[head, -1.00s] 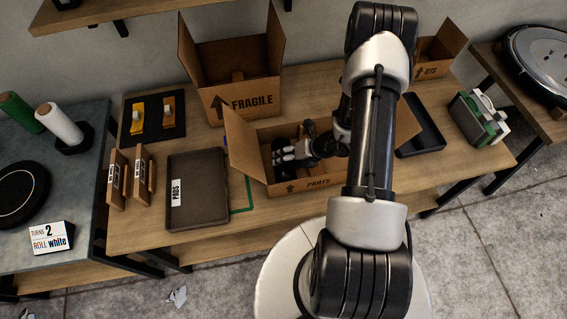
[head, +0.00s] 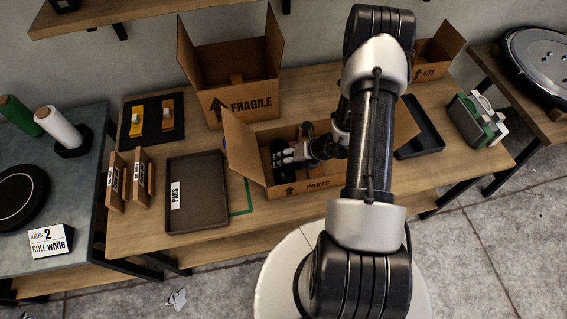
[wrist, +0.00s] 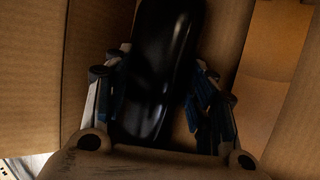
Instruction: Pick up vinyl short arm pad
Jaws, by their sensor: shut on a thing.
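The vinyl short arm pad (wrist: 165,50) is a glossy black, rounded, long piece inside the open cardboard PARTS box (head: 318,185). In the wrist view it runs from the top edge down between the fingers, and its lower end is hidden near the palm. My gripper (wrist: 160,98) is shut on the pad, with a blue-padded finger on each side. In the head view my gripper (head: 284,157) is down inside the box, and the pad shows only as a dark patch there. The box walls are close around the gripper.
A brown PADS tray (head: 213,213) lies left of the box on the wooden bench. A tall FRAGILE box (head: 250,103) stands behind. A black tray (head: 424,140) is at right. Upright wooden holders (head: 115,185) stand left of the PADS tray. Box flaps stick up around my gripper.

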